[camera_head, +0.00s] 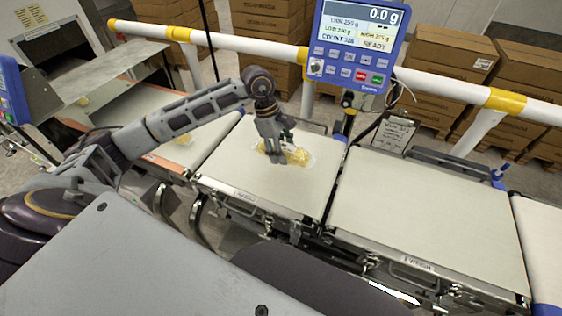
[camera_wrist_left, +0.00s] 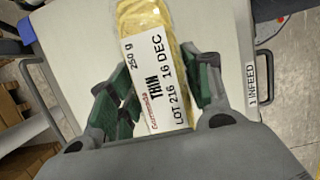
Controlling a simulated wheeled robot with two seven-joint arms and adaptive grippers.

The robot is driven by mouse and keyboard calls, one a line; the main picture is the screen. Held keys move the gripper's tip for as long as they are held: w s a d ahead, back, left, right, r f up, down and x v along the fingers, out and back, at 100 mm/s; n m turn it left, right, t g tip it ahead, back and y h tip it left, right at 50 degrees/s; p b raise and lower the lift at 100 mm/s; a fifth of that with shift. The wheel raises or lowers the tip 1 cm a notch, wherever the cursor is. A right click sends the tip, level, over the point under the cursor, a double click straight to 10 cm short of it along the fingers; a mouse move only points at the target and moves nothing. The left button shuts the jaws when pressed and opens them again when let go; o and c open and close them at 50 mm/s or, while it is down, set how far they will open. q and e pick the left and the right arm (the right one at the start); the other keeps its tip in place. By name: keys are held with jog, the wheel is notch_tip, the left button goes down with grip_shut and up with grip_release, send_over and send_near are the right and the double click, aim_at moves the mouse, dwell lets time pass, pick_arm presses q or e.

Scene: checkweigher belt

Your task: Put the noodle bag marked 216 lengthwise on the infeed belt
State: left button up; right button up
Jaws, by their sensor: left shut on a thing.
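The noodle bag (camera_head: 299,156) is clear with yellow noodles. In the left wrist view the bag (camera_wrist_left: 145,14) has a white label reading THIN, 250 g, LOT 216, 16 DEC. My left gripper (camera_head: 276,150) points down over the infeed belt (camera_head: 290,188) and is shut on the bag; its green-padded fingers (camera_wrist_left: 160,100) lie on both sides of it. The bag's long side runs roughly left to right, along the line of belts. It is at or just above the belt surface; I cannot tell if it touches. My right gripper is out of view.
The weigh belt (camera_head: 420,205) to the right is empty. The blue display (camera_head: 355,40) reads 0.0 g and READY. A white and yellow rail (camera_head: 250,45) runs behind the belts, with stacked cartons (camera_head: 500,75) beyond. Another belt (camera_head: 185,122) adjoins at the left.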

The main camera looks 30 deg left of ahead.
aim_at(282, 170)
pick_arm(q)
jog(key=shift+f, duration=1.2)
jog(key=shift+f, duration=1.85)
jog(key=shift+f, duration=0.1)
jog(key=o, duration=1.2)
jog(key=v, duration=1.2)
jog(key=shift+b, duration=0.35)
